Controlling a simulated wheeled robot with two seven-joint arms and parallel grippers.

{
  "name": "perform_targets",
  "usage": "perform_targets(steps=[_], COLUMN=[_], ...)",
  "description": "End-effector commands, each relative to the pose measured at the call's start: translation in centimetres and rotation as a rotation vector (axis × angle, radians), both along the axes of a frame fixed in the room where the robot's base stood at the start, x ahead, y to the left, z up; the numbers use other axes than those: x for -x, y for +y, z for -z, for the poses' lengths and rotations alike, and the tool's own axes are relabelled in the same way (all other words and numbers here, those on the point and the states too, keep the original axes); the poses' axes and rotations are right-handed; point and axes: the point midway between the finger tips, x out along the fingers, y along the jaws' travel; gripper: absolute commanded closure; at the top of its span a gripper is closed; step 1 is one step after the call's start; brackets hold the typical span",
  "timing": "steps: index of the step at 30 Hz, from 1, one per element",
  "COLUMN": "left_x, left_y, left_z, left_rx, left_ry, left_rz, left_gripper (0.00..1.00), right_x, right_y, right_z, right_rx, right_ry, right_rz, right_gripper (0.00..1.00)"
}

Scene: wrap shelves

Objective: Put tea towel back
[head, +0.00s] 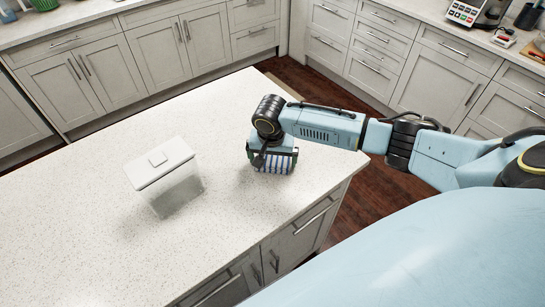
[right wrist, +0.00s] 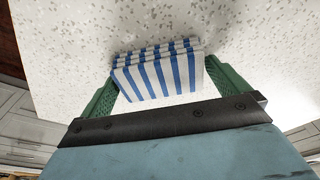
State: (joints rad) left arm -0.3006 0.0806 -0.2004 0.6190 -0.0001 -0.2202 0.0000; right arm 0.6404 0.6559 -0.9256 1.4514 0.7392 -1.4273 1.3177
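The tea towel (right wrist: 158,76) is a folded stack of blue and white striped cloth. In the head view the tea towel (head: 273,165) shows under my right gripper, at the right part of the island top. My right gripper (head: 274,160) points down at the island. In the right wrist view its two green fingers (right wrist: 162,82) stand wide apart, one on each side of the towel, and appear to touch it on both sides. Whether the towel is clear of the surface is hard to tell. My left gripper is not in view.
A clear container with a white lid (head: 160,162) stands on the speckled white island (head: 90,210), left of my right gripper. The island's right edge is close to the gripper. Grey cabinets and drawers (head: 430,70) line the back, beyond a dark wood floor (head: 320,85).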

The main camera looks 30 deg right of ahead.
Motion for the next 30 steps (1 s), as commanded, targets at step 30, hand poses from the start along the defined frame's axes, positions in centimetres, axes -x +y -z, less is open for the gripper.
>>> perform_targets(steps=[30], left_x=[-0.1], left_y=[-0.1], left_z=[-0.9], left_rx=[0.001], left_ry=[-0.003], left_rz=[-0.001], left_gripper=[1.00], right_x=[1.3], right_y=[1.2], right_z=[-12.0], right_rx=[-0.001], right_ry=[-0.001], right_rz=[0.001], right_gripper=[0.00])
